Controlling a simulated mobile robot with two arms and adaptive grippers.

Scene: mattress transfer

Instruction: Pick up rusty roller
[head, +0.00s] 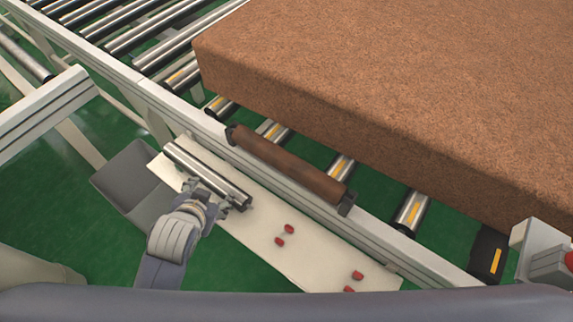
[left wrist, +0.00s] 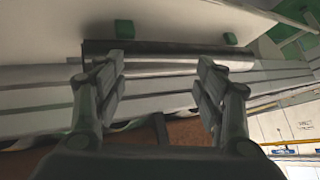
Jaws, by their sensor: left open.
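The rusty roller (head: 290,165) is a brown cylinder with dark ends. In the head view it lies along the near side rail of the conveyor, beside the mattress. A clean silver roller (head: 208,174) lies on a pale shelf (head: 262,222) left of it and closer to me. My left gripper (head: 207,195) is at the silver roller, with its fingers spread along its near side. In the left wrist view the open fingers (left wrist: 160,75) stand apart before a dark grey cylinder (left wrist: 160,54). I cannot tell whether they touch it. My right gripper is not in view.
A large brown mattress (head: 400,90) lies on the conveyor rollers. The conveyor rail (head: 385,235) runs diagonally past the shelf. Small red pegs (head: 289,229) stand on the shelf's bare right part. A device with a red button (head: 547,255) is at the lower right.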

